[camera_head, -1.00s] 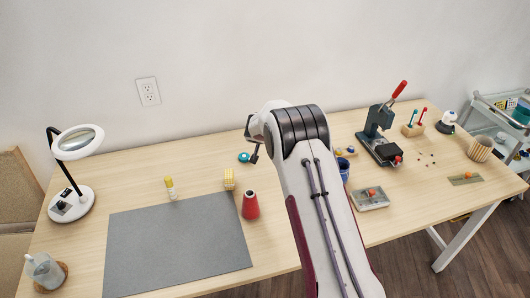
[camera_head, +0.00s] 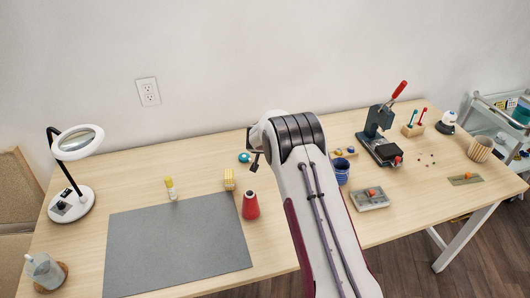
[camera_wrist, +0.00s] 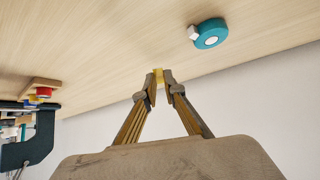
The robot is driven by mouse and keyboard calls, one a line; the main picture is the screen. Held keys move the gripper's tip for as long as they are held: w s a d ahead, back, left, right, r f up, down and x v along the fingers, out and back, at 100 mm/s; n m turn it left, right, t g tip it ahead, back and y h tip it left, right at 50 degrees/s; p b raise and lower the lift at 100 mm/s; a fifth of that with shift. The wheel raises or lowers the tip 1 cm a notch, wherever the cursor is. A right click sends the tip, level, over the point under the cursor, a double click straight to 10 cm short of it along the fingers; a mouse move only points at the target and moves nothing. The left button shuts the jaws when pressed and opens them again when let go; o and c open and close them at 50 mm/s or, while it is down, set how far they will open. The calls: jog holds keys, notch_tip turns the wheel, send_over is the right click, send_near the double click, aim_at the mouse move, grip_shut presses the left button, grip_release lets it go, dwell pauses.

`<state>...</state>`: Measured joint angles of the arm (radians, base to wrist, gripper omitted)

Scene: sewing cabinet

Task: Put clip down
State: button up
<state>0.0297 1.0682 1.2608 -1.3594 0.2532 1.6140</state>
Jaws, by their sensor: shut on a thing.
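My gripper (camera_wrist: 159,82) is shut on a small yellow clip (camera_wrist: 159,74), pinched between its two fingertips in the wrist view. The fingers hold the clip over the bare wooden tabletop (camera_wrist: 90,55); I cannot tell whether the clip touches it. In the head view my gripper (camera_head: 254,161) is small and dark, over the back middle of the table, just right of a teal tape measure (camera_head: 244,157). The clip cannot be made out in that view. The tape measure also shows in the wrist view (camera_wrist: 209,34), apart from the fingers.
A red cone spool (camera_head: 250,206), a yellow block (camera_head: 229,180) and a grey mat (camera_head: 175,245) lie left of my arm. A blue cup (camera_head: 341,172), a grey tray (camera_head: 369,198) and a press (camera_head: 378,135) stand to its right. The back left tabletop is clear.

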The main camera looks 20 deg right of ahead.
jog(key=shift+f, duration=1.4)
jog(key=shift+f, duration=0.1)
jog(key=o, duration=0.6)
jog(key=shift+r, duration=0.2)
jog(key=shift+s+a+r, duration=0.2)
jog(key=shift+s+r, duration=0.3)
jog(key=shift+v, duration=5.2)
jog(key=shift+r, duration=0.1)
